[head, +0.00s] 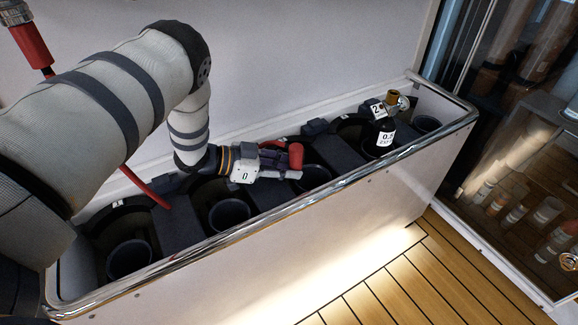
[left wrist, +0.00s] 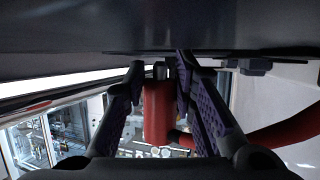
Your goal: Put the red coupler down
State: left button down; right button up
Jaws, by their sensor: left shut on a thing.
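The red coupler (head: 296,156) is a short red cylinder at the end of a red hose. My left gripper (head: 285,163) is shut on it, over the dark trough of the fill panel. In the left wrist view the coupler (left wrist: 157,112) stands between the two purple-padded fingers (left wrist: 163,95), and a red hose (left wrist: 290,130) runs off to the right. Whether the coupler touches anything below is hidden. My right gripper is in neither view.
The trough has a chrome rim (head: 250,225) and several round dark cups, such as the near one (head: 128,258). A glass cabinet (head: 530,130) is at right. The wooden floor (head: 400,285) is clear.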

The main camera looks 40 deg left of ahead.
pick_arm(q)
jog(key=shift+f, duration=0.3)
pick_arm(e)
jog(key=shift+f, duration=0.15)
pick_arm(q)
jog(key=c, duration=1.3)
grip_release()
jog(key=shift+r, duration=0.15)
